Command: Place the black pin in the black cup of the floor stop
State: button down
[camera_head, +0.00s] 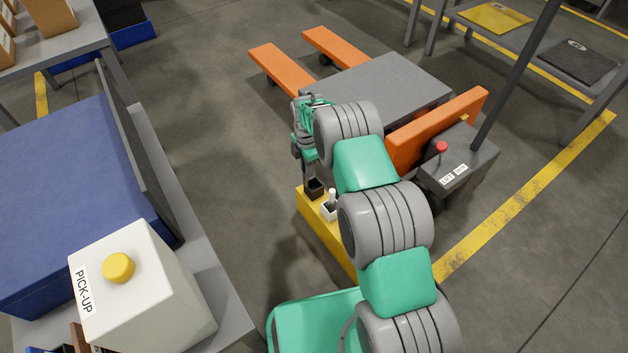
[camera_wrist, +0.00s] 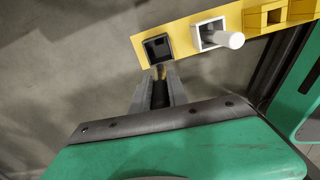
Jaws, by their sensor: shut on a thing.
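The yellow floor stop (camera_head: 325,237) stands on the floor beside my arm. It also shows in the wrist view (camera_wrist: 182,41). Its black cup (camera_head: 314,188) is at the far end and appears open at the top in the wrist view (camera_wrist: 157,48). My gripper (camera_head: 309,178) points down close to the black cup, and its fingertips (camera_wrist: 159,78) lie just below the cup in the wrist picture. It is shut on a dark thing, seemingly the black pin (camera_wrist: 159,94), mostly hidden between the fingers. I cannot tell whether the pin touches the cup.
A white pin (camera_wrist: 230,40) stands in the white cup (camera_wrist: 207,30) next to the black one. A pallet truck with orange forks (camera_head: 283,70) is behind. A table with a blue box (camera_head: 75,190) and a white PICK-UP button box (camera_head: 140,285) is at left.

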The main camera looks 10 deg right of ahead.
jog(key=shift+w+d+f+b, duration=0.1)
jog(key=shift+d+f+b, duration=0.4)
jog(key=shift+f, duration=0.55)
jog(key=shift+w+d+f+b, duration=0.1)
jog(key=shift+d+f+b, duration=0.35)
jog(key=shift+f, duration=0.65)
jog(key=shift+w+d+f+b, duration=0.1)
jog(key=shift+d+f+b, duration=0.25)
jog(key=shift+f+b, duration=0.5)
jog(key=c, duration=1.3)
grip_release()
jog(key=shift+f, duration=0.2)
notch_tip(320, 180, up, 13)
jog(key=p, duration=0.6)
jog(key=s+r+m+t, duration=0.1)
jog(key=s+r+m, duration=0.45)
jog(key=r, duration=0.35)
jog(key=s+r+m, duration=0.4)
jog(key=s+r, duration=0.2)
jog(key=r, duration=0.2)
jog(key=s+r+m, duration=0.2)
jog(key=s+m, duration=0.4)
jog(key=s, duration=0.5)
jog(key=s+r+m+t, duration=0.1)
jog(key=s+r+m, duration=0.1)
jog(key=s+m, duration=0.4)
jog(key=s, duration=0.4)
jog(key=shift+s+a+r, duration=0.15)
jog(key=shift+s, duration=0.2)
